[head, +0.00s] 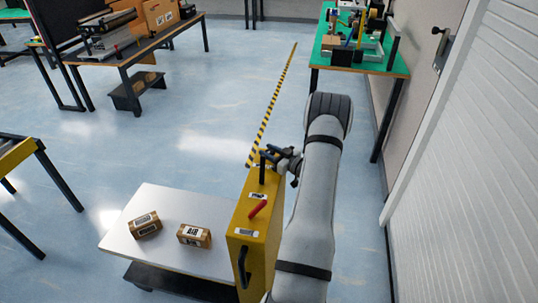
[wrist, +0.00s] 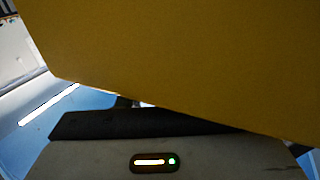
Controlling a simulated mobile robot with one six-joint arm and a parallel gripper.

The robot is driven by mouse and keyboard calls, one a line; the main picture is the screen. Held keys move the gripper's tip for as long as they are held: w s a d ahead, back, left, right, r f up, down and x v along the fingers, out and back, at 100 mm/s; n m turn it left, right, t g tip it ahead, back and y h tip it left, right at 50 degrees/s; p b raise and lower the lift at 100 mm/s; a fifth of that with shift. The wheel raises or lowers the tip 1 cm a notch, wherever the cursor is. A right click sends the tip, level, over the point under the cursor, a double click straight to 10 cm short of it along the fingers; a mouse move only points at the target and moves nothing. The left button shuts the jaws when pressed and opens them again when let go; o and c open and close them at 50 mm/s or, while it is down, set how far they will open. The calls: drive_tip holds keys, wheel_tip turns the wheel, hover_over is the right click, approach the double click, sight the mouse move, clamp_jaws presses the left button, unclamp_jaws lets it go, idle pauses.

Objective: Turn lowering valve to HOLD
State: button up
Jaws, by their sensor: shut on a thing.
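A yellow control box (head: 242,221) stands upright at the right end of the white cart. A red lever (head: 258,208) slants up from its top face between two printed labels. A black upright lever (head: 262,172) stands at the far end of that face. My gripper (head: 268,156) is at this black lever, shut on it as far as the small picture shows. Nothing touches the red lever. Which lever is the lowering valve and the label wording are too small to tell. In the wrist view the yellow box (wrist: 190,50) fills the upper part, and the fingertips are hidden.
The white cart top (head: 165,220) carries two small brown boxes, one at the left (head: 145,224) and one nearer the yellow box (head: 194,236). A black handle (head: 243,266) is on the box's near side. A yellow-black floor stripe (head: 270,105) runs behind. Blue floor is open at left.

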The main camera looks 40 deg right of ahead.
drive_tip(key=shift+m+h, duration=0.4)
drive_tip(key=shift+h, duration=0.2)
drive_tip(key=o, duration=1)
drive_tip(key=shift+c, duration=0.2)
drive_tip(key=s+d+b, duration=0.1)
drive_tip(key=s, duration=0.6)
drive_tip(key=shift+s+d, duration=0.15)
drive_tip(key=shift+s, duration=0.25)
